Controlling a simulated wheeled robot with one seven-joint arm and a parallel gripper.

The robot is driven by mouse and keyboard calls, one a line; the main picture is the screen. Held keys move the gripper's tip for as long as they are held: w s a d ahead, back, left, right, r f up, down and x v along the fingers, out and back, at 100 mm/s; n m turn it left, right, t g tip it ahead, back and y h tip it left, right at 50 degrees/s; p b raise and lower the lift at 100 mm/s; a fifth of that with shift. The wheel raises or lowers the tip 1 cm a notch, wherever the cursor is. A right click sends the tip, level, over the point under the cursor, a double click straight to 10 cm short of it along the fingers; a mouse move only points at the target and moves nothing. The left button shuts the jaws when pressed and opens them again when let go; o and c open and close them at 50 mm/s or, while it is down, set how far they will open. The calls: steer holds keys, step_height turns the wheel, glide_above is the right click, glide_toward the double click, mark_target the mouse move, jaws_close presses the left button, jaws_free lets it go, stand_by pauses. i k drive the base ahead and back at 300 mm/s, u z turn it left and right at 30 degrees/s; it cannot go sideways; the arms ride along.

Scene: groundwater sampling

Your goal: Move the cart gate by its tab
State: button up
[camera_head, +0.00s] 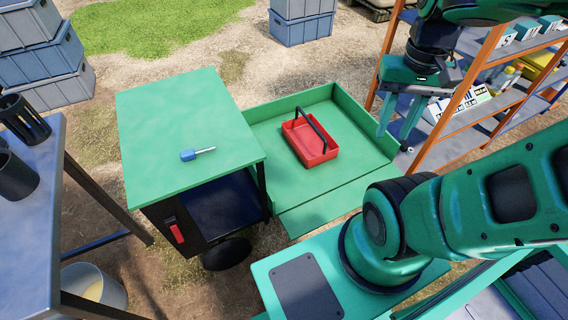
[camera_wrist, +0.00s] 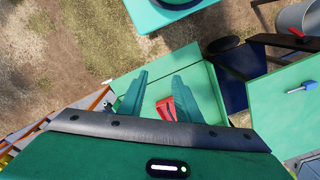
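The cart has a green walled bed (camera_head: 262,160). Along the bed's near side is a green panel that looks like the gate (camera_head: 335,194); it appears folded down and outward, though its exact angle is hard to tell. It also shows in the wrist view (camera_wrist: 165,62). A small pale piece at the panel's right end may be the tab (camera_head: 409,150); it also shows in the wrist view (camera_wrist: 107,82). My gripper (camera_head: 392,137) is open and empty, above the bed's right end, fingers pointing down. In the wrist view its fingers (camera_wrist: 160,74) frame the bed and gate.
A red tool tray (camera_head: 318,152) stands in the bed. A blue-handled tool (camera_head: 190,155) lies on the cart's green top (camera_head: 165,110). A red handle (camera_head: 177,233) is on the cabinet side. An orange-framed shelf (camera_head: 465,85) stands close right of the bed. A table (camera_head: 35,200) is at left.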

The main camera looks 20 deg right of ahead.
mark_target(301, 220)
steer(key=z, duration=0.1)
steer(key=k, duration=1.15)
steer(key=z, duration=0.7)
steer(key=k, duration=0.5)
steer(key=z, duration=0.25)
steer(key=i, duration=0.5)
steer(key=z, duration=0.05)
